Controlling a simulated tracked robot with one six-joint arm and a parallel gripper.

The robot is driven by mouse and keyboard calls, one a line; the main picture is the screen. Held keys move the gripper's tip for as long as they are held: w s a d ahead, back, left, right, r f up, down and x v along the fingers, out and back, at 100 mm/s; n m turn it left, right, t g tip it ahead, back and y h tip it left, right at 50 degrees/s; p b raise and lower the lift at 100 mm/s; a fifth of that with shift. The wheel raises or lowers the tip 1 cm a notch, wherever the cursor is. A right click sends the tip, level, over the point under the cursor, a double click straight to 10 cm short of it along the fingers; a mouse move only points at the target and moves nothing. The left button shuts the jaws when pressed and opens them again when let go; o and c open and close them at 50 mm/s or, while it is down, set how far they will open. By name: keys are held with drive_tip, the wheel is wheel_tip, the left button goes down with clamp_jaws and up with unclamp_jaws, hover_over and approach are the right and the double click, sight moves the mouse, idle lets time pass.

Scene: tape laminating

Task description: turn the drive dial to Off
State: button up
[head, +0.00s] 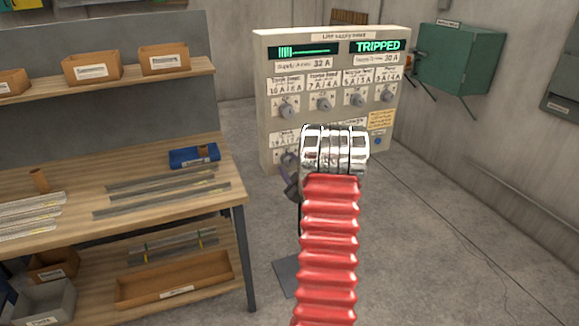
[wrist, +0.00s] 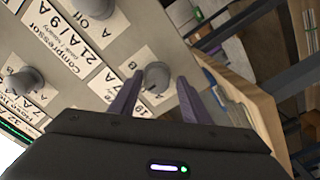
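The supply board (head: 262,75) stands beyond my arm, with a row of grey dials along its upper part. Its right display reads TRIPPED. In the wrist view, a round grey dial (wrist: 157,75) sits between the fingertips of my gripper (wrist: 160,80). The fingers are apart, with one on each side of the dial; I cannot tell whether they touch it. The dial's label is mostly hidden by a finger. I cannot read the word Drive on any label. The neighbouring label reads Compressor (wrist: 70,50). In the head view, my arm hides much of the lower row of dials.
A wooden workbench (head: 70,228) with metal strips and a blue tool (head: 194,156) stands at the left, its shelf holding small bins. A green wall box (head: 455,60) hangs at the right. A cable lies on the floor. The right floor is mostly clear.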

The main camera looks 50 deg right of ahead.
drive_tip(key=shift+o, duration=0.3)
drive_tip(key=shift+s+d, duration=0.1)
drive_tip(key=shift+s+a, duration=0.25)
drive_tip(key=shift+s, duration=0.25)
drive_tip(key=v, duration=1.2)
drive_tip(key=shift+s+a, duration=0.2)
drive_tip(key=shift+a, duration=0.1)
